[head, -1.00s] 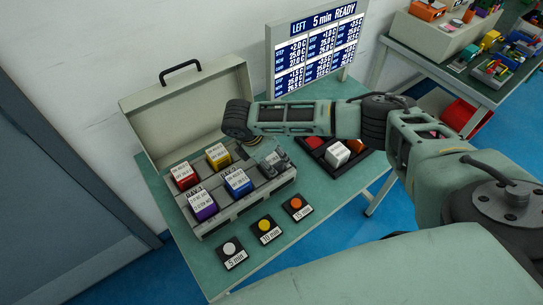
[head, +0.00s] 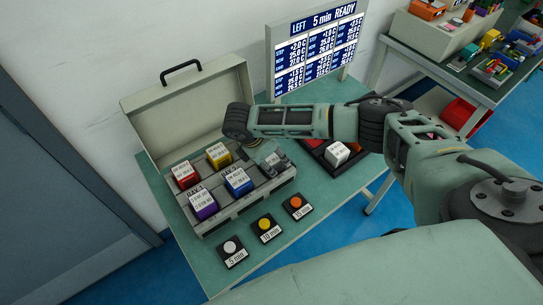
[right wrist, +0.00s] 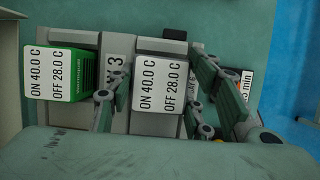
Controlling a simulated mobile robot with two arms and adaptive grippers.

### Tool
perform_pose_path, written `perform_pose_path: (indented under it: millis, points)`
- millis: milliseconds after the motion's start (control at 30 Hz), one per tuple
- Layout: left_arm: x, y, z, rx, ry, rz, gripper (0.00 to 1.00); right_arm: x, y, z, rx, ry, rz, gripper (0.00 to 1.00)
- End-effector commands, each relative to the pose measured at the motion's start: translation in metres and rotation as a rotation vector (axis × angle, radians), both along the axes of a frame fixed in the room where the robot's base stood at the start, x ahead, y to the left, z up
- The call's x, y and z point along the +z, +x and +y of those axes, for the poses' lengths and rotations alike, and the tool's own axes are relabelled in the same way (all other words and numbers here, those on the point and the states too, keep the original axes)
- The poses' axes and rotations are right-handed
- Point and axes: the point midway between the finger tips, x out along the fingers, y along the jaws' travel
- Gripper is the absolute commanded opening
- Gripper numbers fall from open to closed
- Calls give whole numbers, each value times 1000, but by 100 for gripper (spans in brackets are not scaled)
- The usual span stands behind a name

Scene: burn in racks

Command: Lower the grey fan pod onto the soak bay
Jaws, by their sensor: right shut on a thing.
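The grey fan pod (right wrist: 158,88) has a white top label reading ON 40.0 C, OFF 28.0 C. It sits between the fingers of my right gripper (right wrist: 156,100), which is shut on it. The grey soak rack (head: 243,206) stands open on the green table. In the head view, my right gripper (head: 271,161) is over the rack's right end, beside the blue pod (head: 238,182), and largely hides the grey pod. In the wrist view the pod is over the bay beside the "3" marking; I cannot tell whether its base touches. My left gripper is out of view.
Red (head: 185,175), yellow (head: 218,155) and purple (head: 202,205) pods stand in the rack. A green pod (right wrist: 85,75) is near the grey one. Three timer buttons (head: 265,226) lie in front. A dark tray (head: 320,152) is at the right; a display (head: 318,45) stands behind.

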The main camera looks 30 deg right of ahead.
Motion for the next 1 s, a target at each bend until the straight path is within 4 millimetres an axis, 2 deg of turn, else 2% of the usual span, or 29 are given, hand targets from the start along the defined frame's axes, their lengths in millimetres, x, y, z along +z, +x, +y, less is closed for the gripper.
perform_pose_path:
  millis: [367,400,600,633,1000]
  points:
    - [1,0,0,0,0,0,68,-1,0,0,-1,0,0,13]
    - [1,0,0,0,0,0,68,-1,0,0,-1,0,0,48]
    - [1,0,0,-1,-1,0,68,-1,0,0,-1,0,0,66]
    - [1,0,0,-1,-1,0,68,-1,0,0,-1,0,0,68]
    - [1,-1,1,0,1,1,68,2,0,1,0,0,1,68]
